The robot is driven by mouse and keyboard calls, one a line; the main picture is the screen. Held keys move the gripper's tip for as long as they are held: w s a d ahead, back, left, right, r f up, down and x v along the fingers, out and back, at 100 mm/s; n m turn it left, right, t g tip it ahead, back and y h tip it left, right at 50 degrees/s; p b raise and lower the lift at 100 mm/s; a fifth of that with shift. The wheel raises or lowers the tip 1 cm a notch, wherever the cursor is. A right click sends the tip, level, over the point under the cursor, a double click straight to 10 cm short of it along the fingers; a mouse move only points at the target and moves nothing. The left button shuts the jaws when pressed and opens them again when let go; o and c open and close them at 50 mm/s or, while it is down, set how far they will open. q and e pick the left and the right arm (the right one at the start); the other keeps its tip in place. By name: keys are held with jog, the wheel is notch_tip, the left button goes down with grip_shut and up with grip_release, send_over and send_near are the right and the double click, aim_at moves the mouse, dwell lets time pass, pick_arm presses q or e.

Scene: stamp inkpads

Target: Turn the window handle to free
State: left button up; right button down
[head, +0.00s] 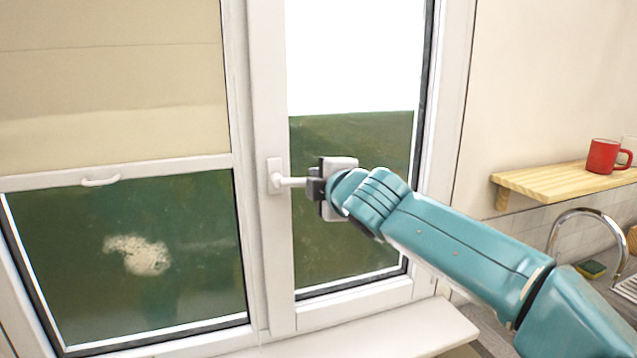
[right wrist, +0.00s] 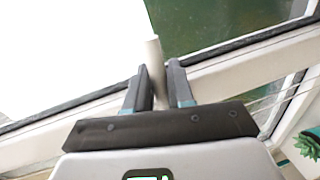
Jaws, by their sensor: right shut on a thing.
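The white window handle (head: 290,182) sits on the frame of the right window sash (head: 266,235). Its lever points sideways to the right, about horizontal in the head view. My right gripper (head: 314,184) comes in from the right and is shut on the lever. In the right wrist view the pale handle lever (right wrist: 155,55) stands between the two dark fingers of the right gripper (right wrist: 160,85), its end sticking out beyond them. The sash looks closed against its frame. My left gripper is not in view.
The left window has a lowered beige blind (head: 110,70) with a pale smudge on the glass below it. A windowsill (head: 400,330) runs underneath. At right are a wooden shelf (head: 560,182) with a red mug (head: 603,157), a faucet (head: 590,212) and a sponge (head: 592,269).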

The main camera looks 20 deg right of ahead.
jog(key=shift+r+n, duration=0.4)
jog(key=shift+n, duration=0.1)
jog(key=c, duration=1.1)
grip_release()
jog(key=shift+s+a+r, duration=0.1)
jog(key=shift+c, duration=0.2)
jog(key=shift+s, duration=0.25)
jog(key=s+r+b, duration=0.3)
jog(key=s+b, duration=0.1)
jog(key=s, duration=1.1)
jog(key=shift+s+d, duration=0.2)
jog(key=shift+d, duration=0.05)
jog(key=shift+s, duration=0.15)
